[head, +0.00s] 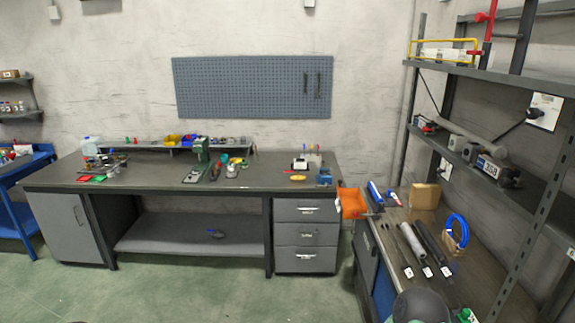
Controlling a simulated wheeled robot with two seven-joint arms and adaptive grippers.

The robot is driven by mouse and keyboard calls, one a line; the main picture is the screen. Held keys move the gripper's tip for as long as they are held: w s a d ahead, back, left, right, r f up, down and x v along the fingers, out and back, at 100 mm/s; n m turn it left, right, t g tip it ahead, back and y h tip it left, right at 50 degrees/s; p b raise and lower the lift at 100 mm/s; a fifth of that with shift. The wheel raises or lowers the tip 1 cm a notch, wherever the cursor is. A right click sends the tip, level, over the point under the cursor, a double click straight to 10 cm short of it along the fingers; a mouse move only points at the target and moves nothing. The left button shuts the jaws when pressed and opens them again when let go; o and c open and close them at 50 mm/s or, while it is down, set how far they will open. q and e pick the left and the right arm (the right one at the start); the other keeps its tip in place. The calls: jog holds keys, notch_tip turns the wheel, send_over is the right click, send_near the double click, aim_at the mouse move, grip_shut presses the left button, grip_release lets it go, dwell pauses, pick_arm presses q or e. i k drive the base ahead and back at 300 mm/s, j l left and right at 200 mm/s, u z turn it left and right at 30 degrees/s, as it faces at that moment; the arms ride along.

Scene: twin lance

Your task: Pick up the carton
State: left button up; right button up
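A brown cardboard carton (425,196) stands on the right-hand bench, towards its far end near the wall. It looks closed, and nothing covers it. A smaller brown box (9,74) sits on the upper wall shelf at the far left. I cannot make out either of my grippers in the head view.
The right-hand bench (462,275) holds an orange bin (352,203), blue tools, several dark rods and a blue coil (457,230). A metal rack (490,75) rises beside it. A long workbench (140,180) with scattered tools lines the back wall. The green floor (200,295) in front is clear.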

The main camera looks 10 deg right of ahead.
aim_at(422, 196)
jog(key=i+j+z, duration=0.1)
jog(key=i+z, duration=0.35)
jog(key=i+j+z, duration=0.3)
jog(key=i+z, duration=0.15)
jog(key=i+j+z, duration=0.4)
jog(key=i+j, duration=0.05)
jog(key=i, duration=0.05)
